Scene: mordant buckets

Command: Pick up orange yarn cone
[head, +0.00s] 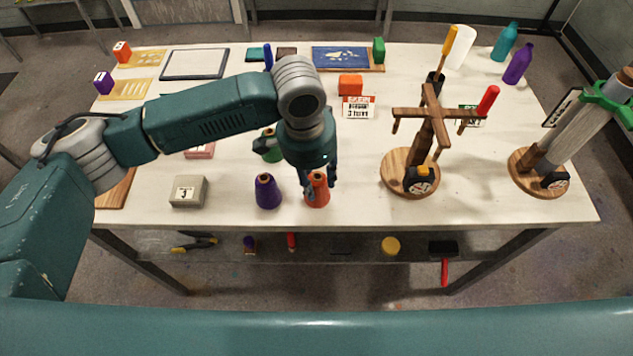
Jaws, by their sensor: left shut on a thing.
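The orange yarn cone (316,196) stands near the front edge of the white table in the head view. My left gripper (318,182) comes down over it from above and is shut on its upper part. The cone's top is partly hidden by the fingers. Its base appears to be at the table surface; I cannot tell whether it is lifted. A purple yarn cone (267,192) stands just left of it, apart. My right gripper is not in view.
A wooden yarn swift (410,172) stands right of the orange cone, with a black tape measure (419,181) at its base. A grey box (188,191) sits to the left. A green object (268,147) is behind the purple cone. A lower shelf holds several tools.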

